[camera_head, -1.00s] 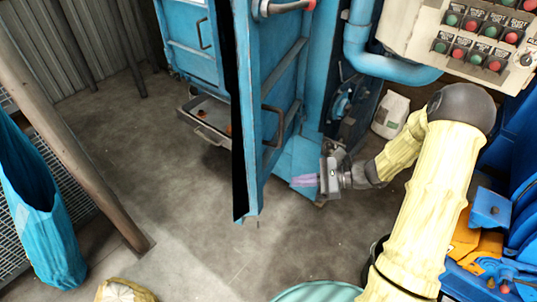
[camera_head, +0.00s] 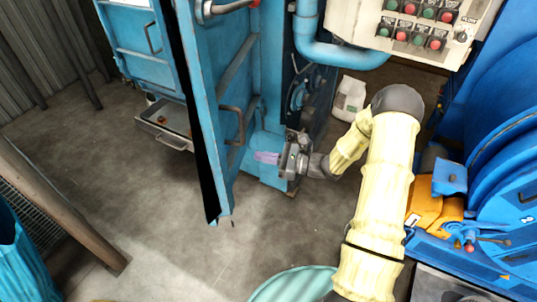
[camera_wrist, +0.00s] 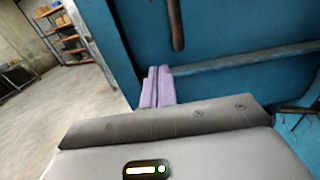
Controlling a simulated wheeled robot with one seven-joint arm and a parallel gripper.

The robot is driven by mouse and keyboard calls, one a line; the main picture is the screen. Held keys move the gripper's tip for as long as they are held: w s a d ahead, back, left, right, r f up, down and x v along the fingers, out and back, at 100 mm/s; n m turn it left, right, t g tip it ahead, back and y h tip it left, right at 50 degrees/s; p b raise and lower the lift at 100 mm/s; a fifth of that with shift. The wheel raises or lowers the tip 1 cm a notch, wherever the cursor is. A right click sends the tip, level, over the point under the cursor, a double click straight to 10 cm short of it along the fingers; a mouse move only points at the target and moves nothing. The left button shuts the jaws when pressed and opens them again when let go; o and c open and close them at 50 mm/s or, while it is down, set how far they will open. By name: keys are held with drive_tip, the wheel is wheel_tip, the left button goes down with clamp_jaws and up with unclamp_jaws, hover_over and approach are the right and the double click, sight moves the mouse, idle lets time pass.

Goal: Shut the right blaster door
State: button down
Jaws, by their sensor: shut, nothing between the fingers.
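The right blaster door (camera_head: 205,110) is the blue panel standing open, seen nearly edge-on in the head view, with a black seal along its edge. A dark bar handle (camera_head: 234,125) is on its face; a rod that may be this handle also hangs in the wrist view (camera_wrist: 175,22). My gripper (camera_head: 267,157) is low beside the door's right face, its purple fingers pointing left. In the wrist view the fingers (camera_wrist: 157,88) are together and empty, in front of the blue panel (camera_wrist: 235,35). Whether they touch it I cannot tell.
Another blue door (camera_head: 130,45) with a handle stands at the upper left, above a metal tray (camera_head: 165,130). A control panel (camera_head: 410,25) is at the upper right. Blue machinery with an orange part (camera_head: 428,205) is at the right.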

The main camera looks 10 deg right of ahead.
sight(232, 152)
drive_tip(key=p+x, duration=0.4)
drive_tip(key=x, duration=0.6)
